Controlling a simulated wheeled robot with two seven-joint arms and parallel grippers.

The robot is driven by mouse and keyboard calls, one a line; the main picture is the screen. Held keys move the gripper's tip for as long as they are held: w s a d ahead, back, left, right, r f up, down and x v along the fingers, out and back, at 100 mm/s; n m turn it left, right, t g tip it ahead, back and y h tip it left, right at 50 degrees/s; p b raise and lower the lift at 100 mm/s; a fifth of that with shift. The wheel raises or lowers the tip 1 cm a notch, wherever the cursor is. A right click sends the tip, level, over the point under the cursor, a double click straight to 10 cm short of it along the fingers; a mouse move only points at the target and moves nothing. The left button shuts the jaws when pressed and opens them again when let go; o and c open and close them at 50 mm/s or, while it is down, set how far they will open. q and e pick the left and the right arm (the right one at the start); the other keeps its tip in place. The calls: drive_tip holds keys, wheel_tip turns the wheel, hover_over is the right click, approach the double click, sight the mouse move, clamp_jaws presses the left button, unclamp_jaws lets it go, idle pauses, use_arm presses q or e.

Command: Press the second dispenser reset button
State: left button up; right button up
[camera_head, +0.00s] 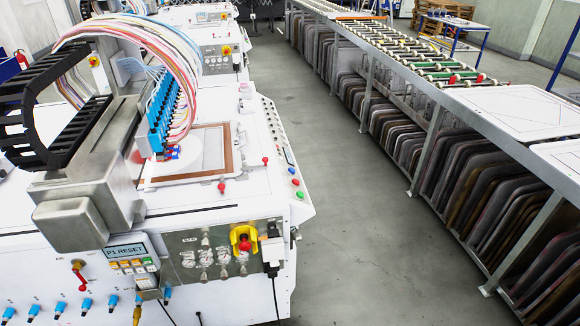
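A control panel with a screen reading "P1 RESET" (127,250) is on the front of the white machine at lower left. Small coloured keys (132,265) sit in rows below the screen; their labels are too small to read, so I cannot tell which is the second dispenser reset button. Several blue dispenser nozzles (162,108) stand in a row on the gantry (112,165), with coloured tubes arching above. Neither of my grippers is in view.
A yellow-backed red emergency stop (243,238) and gauges (205,257) are right of the panel. Several blue fittings (86,304) line the lower front. Red, green and blue buttons (294,182) are on the side edge. A grey aisle (340,220) separates a long rack (440,140).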

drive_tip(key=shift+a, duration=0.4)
